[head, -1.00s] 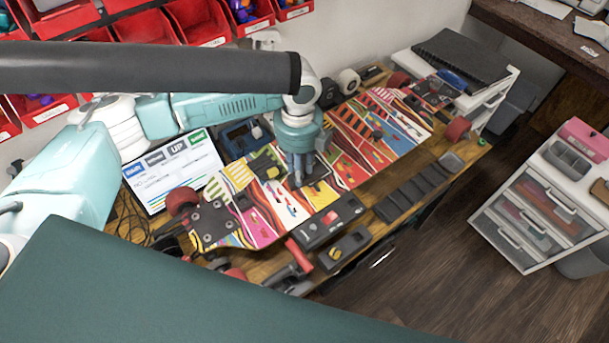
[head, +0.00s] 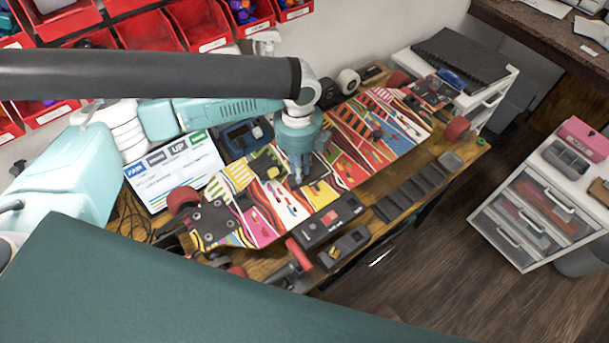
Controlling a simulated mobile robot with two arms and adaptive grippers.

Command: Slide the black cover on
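The colourful skateboard deck (head: 362,140) lies across the wooden workbench, with red wheels near both ends. My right gripper is not in view.
A black box with a red button (head: 332,219) and a smaller dark box (head: 343,248) stand along the front edge. A dark compartment tray (head: 412,192) lies to their right. A label screen (head: 175,172) stands behind the deck's left part. Red bins (head: 200,25) line the wall.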

